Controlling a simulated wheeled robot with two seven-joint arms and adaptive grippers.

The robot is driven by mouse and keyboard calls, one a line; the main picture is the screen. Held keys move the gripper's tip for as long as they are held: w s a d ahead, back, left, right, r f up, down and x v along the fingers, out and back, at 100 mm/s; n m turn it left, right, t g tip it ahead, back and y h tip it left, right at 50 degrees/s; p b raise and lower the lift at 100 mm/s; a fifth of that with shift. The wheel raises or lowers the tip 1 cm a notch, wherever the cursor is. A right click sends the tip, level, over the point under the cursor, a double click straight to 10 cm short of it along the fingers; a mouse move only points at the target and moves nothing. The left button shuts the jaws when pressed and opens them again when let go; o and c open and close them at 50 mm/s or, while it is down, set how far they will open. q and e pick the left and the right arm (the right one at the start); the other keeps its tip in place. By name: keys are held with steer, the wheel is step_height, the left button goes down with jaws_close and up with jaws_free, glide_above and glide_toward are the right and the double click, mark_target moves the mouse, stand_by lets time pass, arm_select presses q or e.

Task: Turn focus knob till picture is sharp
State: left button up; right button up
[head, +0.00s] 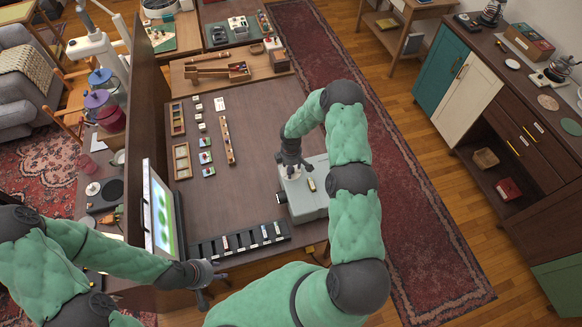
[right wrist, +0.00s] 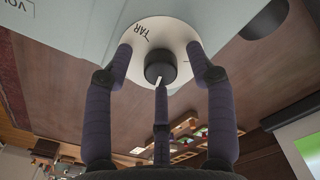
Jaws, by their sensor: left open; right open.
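The grey projector-like box (head: 308,205) sits at the table's right edge. In the right wrist view its dark round focus knob (right wrist: 160,66) stands on a white disc (right wrist: 145,37) with partly readable lettering. A pale mark shows on the knob's lower edge. My right gripper (head: 292,166) is open over the box, its fingers spread around the knob, apart from it at the sides; whether the lower finger touches is unclear. The screen (head: 161,216) at the table's left shows blurred green shapes. My left gripper (head: 212,284) is open and empty near the screen's lower right.
A black slotted rack (head: 240,243) lies between screen and box. Small slides and trays (head: 182,160) lie on the table's left, with a long wooden strip (head: 227,141). The table's middle is clear.

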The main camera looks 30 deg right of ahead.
jaws_close()
steer(key=shift+f+m+b, duration=0.1)
steer(key=shift+m+b, duration=0.3)
steer(key=shift+b, duration=0.35)
steer(key=m+b, duration=0.3)
steer(key=b, duration=0.1)
steer(key=shift+f+b, duration=0.1)
steer(key=shift+b, duration=0.2)
steer(key=shift+s+m+b, duration=0.1)
steer(key=shift+m+b, duration=0.9)
steer(key=shift+m, duration=0.1)
steer(key=shift+r, duration=0.2)
